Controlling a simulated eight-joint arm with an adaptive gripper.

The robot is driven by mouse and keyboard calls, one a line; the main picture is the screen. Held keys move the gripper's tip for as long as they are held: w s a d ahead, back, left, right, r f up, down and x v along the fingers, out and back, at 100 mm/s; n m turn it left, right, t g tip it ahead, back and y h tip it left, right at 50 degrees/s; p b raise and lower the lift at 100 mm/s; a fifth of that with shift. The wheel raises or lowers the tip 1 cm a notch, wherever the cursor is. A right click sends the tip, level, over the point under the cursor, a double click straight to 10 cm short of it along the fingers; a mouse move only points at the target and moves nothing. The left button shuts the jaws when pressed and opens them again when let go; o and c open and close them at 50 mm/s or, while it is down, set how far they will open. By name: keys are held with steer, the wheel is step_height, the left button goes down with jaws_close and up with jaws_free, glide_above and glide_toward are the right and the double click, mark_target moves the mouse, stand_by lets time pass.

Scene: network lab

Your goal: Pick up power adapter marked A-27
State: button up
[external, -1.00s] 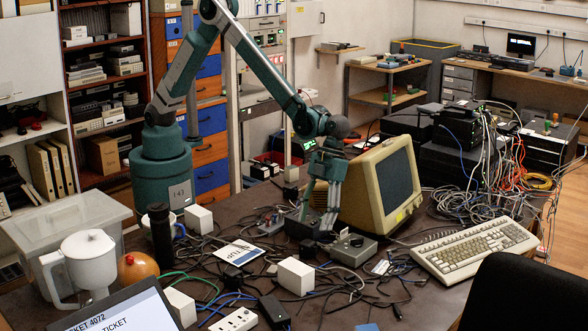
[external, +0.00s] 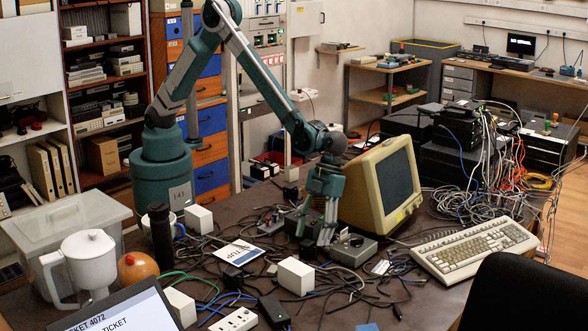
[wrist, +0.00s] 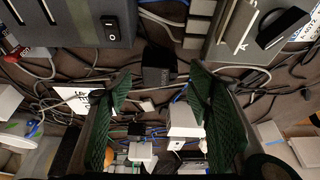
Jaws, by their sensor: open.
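My gripper (external: 316,240) points down over the cable-strewn table, just left of the beige monitor. Its fingers are apart, and in the wrist view my gripper (wrist: 160,75) shows two green pads with nothing held between them. A small black box (wrist: 158,76) lies below and between the fingertips, among cables. A black adapter-like block (external: 272,311) lies near the front edge. White blocks stand left (external: 198,219) and front (external: 296,277) of my gripper. No marking A-27 is readable, so I cannot tell which one bears it.
A grey switch box (external: 352,249) stands close right of my gripper, in front of the monitor (external: 378,185). A keyboard (external: 475,252) is further right. A white card (external: 239,253) lies left. Tangled cables cover most of the table.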

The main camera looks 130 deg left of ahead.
mark_target(310, 242)
steer(key=shift+x, duration=2.1)
steer(key=c, duration=1.1)
